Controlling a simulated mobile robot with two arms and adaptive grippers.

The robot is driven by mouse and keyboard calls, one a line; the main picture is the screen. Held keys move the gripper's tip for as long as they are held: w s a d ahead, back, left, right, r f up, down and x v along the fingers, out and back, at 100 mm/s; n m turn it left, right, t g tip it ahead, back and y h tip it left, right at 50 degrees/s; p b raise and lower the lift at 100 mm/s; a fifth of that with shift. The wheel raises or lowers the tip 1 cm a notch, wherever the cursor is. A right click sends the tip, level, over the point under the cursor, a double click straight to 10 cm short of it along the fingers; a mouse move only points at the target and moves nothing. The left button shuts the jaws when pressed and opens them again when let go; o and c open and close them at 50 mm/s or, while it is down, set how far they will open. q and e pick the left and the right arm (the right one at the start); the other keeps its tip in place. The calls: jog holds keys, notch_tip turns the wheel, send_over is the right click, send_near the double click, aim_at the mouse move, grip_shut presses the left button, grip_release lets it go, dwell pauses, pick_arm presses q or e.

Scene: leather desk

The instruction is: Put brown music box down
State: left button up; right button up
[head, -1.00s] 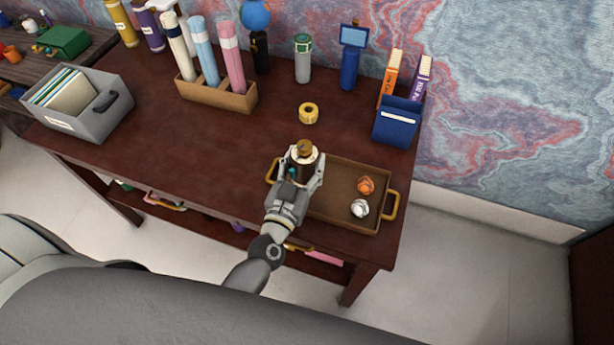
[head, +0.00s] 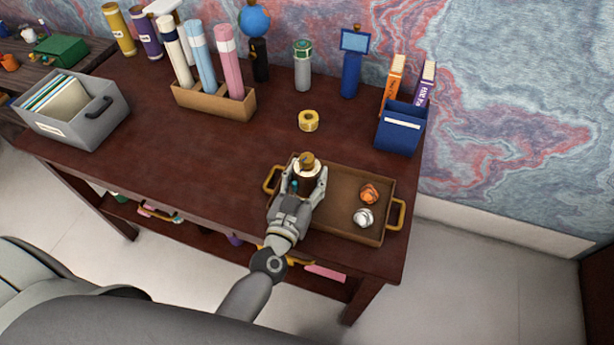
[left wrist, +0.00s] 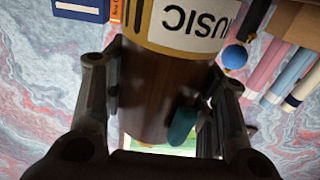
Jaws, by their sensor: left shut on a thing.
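The brown music box (head: 307,174) is a dark brown cylinder with a white band and a gold top. My left gripper (head: 304,186) is shut on it, over the left end of the brown tray (head: 340,227). In the left wrist view the music box (left wrist: 150,85) fills the middle, with a white label reading "MUSIC" upside down, between the two fingers (left wrist: 160,100). A teal part shows at its side. I cannot tell whether its base touches the tray. My right gripper is out of view.
The tray also holds an orange crumpled ball (head: 369,194) and a silver one (head: 363,218) at its right. A yellow tape roll (head: 308,121) lies behind. A blue book holder (head: 400,128) stands at the back right. The desk (head: 190,150) left of the tray is clear.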

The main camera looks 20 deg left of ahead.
pick_arm(q)
jog(key=o, duration=0.8)
jog(key=shift+f, duration=0.15)
jog(key=o, duration=0.4)
jog(key=shift+o, duration=0.2)
jog(key=s+b, duration=0.2)
jog(key=s, duration=1)
jog(key=shift+a+r, duration=0.15)
jog(key=shift+r, duration=0.05)
